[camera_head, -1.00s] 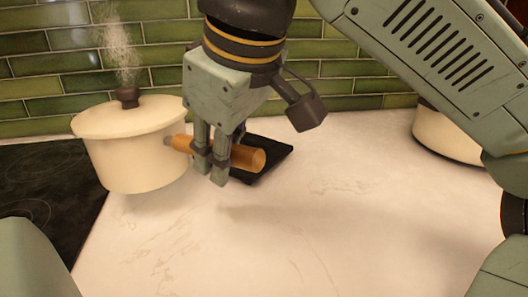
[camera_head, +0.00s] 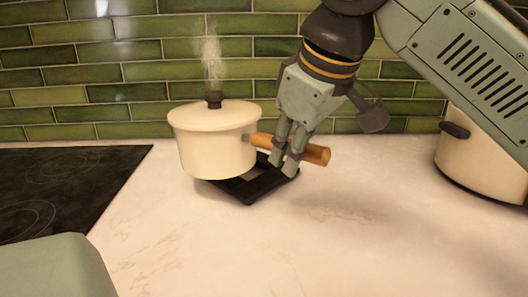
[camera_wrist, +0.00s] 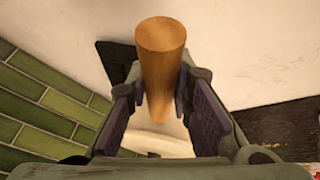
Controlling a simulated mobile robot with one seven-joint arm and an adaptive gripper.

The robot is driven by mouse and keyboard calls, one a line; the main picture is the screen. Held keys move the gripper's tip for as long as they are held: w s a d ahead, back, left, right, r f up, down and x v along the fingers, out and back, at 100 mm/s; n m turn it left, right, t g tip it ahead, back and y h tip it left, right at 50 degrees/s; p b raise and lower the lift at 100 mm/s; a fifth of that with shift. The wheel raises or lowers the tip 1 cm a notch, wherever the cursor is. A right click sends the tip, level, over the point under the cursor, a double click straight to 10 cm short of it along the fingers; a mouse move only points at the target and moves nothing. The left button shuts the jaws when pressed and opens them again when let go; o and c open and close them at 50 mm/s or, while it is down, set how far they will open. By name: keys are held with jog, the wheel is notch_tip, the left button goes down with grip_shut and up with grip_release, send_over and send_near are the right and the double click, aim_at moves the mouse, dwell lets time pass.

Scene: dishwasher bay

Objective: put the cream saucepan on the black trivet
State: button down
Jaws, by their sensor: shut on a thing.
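The cream saucepan (camera_head: 217,148) has a lid with a dark knob, steam above it and a wooden handle (camera_head: 318,155). My gripper (camera_head: 283,164) is shut on that handle, to the right of the pan body. In the wrist view the handle (camera_wrist: 160,60) stands between the finger pads (camera_wrist: 160,105). The pan is upright and appears held above the black trivet (camera_head: 250,193). The trivet is a dark square frame on the counter, partly hidden by the pan and my fingers. A dark corner of it shows in the wrist view (camera_wrist: 115,62).
A black cooktop (camera_head: 60,190) lies on the left. A cream pot (camera_head: 470,160) with a dark handle stands at the right, partly behind my arm. Green wall tiles (camera_head: 120,70) close off the back. The front counter (camera_head: 300,250) is clear.

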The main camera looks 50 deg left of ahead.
jog(key=w+f+p, duration=0.1)
jog(key=w+f, duration=0.3)
jog(key=w, duration=0.3)
jog(key=shift+w, duration=0.2)
jog(key=c, duration=1.4)
grip_release()
jog(key=shift+c, duration=0.2)
jog(key=v, duration=1.2)
jog(key=shift+a, duration=0.1)
